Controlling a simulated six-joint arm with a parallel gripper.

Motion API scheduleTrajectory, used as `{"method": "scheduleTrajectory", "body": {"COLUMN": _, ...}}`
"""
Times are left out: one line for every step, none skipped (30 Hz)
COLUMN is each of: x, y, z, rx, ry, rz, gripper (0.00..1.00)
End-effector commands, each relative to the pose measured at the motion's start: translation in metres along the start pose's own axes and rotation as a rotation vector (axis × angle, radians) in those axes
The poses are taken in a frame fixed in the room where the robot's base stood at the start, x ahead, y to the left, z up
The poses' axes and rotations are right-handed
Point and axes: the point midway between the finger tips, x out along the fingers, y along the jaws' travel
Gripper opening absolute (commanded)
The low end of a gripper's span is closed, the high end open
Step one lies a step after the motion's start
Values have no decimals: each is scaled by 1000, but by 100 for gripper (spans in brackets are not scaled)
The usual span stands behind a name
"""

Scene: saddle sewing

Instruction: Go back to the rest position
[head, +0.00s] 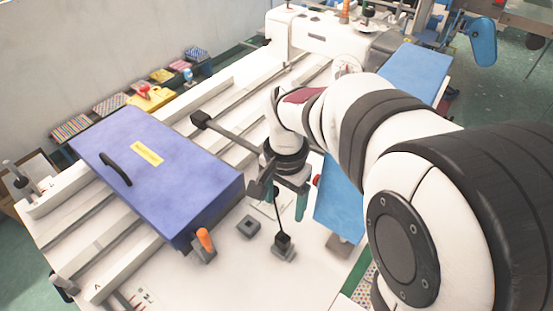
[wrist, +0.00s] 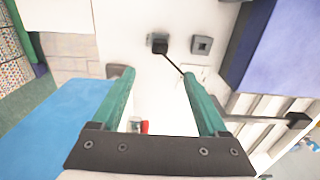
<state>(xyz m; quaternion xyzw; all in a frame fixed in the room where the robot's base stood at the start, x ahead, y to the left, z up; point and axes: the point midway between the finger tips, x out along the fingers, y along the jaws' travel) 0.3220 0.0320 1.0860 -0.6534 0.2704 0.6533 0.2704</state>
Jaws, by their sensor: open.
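My gripper (head: 284,205) hangs over the white table top, with its two green fingers pointing down. In the wrist view the fingers (wrist: 160,98) stand wide apart with nothing between them touching either one. Below it, a dark block with a thin black rod (head: 282,245) stands on the table; it also shows in the wrist view (wrist: 158,44). A small grey square block with a hole (head: 248,227) sits to its left, apart from the gripper, and shows at the top of the wrist view (wrist: 202,45).
A blue-purple box (head: 155,175) with a black handle and yellow label lies at left, beside an orange-topped clamp (head: 204,241). Blue panels (head: 338,205) lie to the right of my gripper. A white machine (head: 325,35) stands at the back. Colourful trays (head: 110,103) line the wall.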

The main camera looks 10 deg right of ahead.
Motion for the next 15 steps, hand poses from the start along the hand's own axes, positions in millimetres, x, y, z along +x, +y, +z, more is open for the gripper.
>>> {"method": "scheduleTrajectory", "body": {"x": -2, "y": 0, "z": 0, "rx": 0, "ry": 1, "rz": -1, "gripper": 77}}
{"method": "scheduleTrajectory", "body": {"x": -2, "y": 0, "z": 0, "rx": 0, "ry": 1, "rz": -1, "gripper": 77}}
{"method": "scheduleTrajectory", "body": {"x": -2, "y": 0, "z": 0, "rx": 0, "ry": 0, "rz": 0, "gripper": 77}}
{"method": "scheduleTrajectory", "body": {"x": -2, "y": 0, "z": 0, "rx": 0, "ry": 0, "rz": 0, "gripper": 77}}
{"method": "scheduleTrajectory", "body": {"x": -2, "y": 0, "z": 0, "rx": 0, "ry": 0, "rz": 0, "gripper": 77}}
{"method": "scheduleTrajectory", "body": {"x": -2, "y": 0, "z": 0, "rx": 0, "ry": 0, "rz": 0, "gripper": 77}}
{"method": "scheduleTrajectory", "body": {"x": -2, "y": 0, "z": 0, "rx": 0, "ry": 0, "rz": 0, "gripper": 77}}
{"method": "scheduleTrajectory", "body": {"x": -2, "y": 0, "z": 0, "rx": 0, "ry": 0, "rz": 0, "gripper": 77}}
{"method": "scheduleTrajectory", "body": {"x": -2, "y": 0, "z": 0, "rx": 0, "ry": 0, "rz": 0, "gripper": 77}}
{"method": "scheduleTrajectory", "body": {"x": -2, "y": 0, "z": 0, "rx": 0, "ry": 0, "rz": 0, "gripper": 77}}
{"method": "scheduleTrajectory", "body": {"x": -2, "y": 0, "z": 0, "rx": 0, "ry": 0, "rz": 0, "gripper": 77}}
{"method": "scheduleTrajectory", "body": {"x": -2, "y": 1, "z": 1, "rx": -1, "ry": -1, "rz": -1, "gripper": 77}}
{"method": "scheduleTrajectory", "body": {"x": -4, "y": 4, "z": 3, "rx": -6, "ry": -2, "rz": -3, "gripper": 77}}
{"method": "scheduleTrajectory", "body": {"x": -8, "y": 10, "z": 8, "rx": -15, "ry": -7, "rz": -6, "gripper": 77}}
{"method": "scheduleTrajectory", "body": {"x": -15, "y": 24, "z": 19, "rx": -37, "ry": -16, "rz": -15, "gripper": 77}}
